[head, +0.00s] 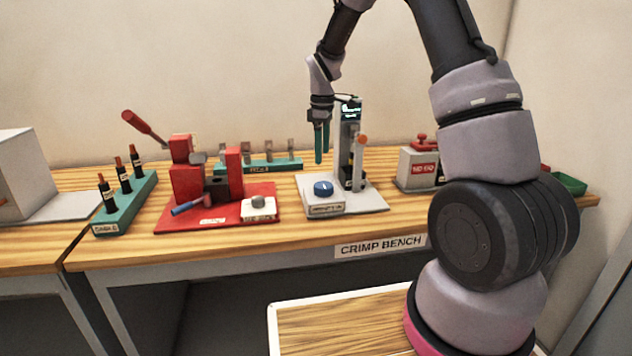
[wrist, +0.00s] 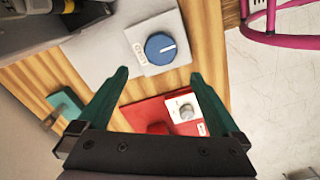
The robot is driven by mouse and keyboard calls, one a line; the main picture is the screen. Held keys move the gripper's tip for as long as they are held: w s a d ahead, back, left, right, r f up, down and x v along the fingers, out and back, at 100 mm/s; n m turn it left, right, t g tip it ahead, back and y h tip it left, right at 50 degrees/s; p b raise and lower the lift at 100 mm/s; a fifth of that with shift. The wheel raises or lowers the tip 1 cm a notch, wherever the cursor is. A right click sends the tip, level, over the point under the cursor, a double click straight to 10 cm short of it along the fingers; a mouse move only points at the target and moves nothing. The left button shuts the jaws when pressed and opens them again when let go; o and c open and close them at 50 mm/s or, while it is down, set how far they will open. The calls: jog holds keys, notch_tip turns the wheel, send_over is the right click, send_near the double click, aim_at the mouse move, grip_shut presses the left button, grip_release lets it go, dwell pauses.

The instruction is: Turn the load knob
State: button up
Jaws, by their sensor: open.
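The load knob looks to be the round blue knob (head: 323,188) with a white pointer line, on a small light box at the front of a grey stand (head: 370,199). My gripper (head: 322,158) points down above the back of the stand, behind the knob in the head view. In the wrist view its green fingers (wrist: 158,72) are spread apart with nothing between them.
A red press (head: 190,180) on a red base with a grey knob (head: 258,202) stands left of the stand. A teal rack (head: 258,163) is behind it. A white box with a red top (head: 418,168) stands to the right. A column with a small display (head: 351,125) rises close to my gripper.

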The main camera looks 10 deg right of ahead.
aim_at(322, 184)
notch_tip(322, 184, down, 11)
jog(key=shift+r, duration=0.15)
dwell(0.4)
jog(key=c, duration=1.2)
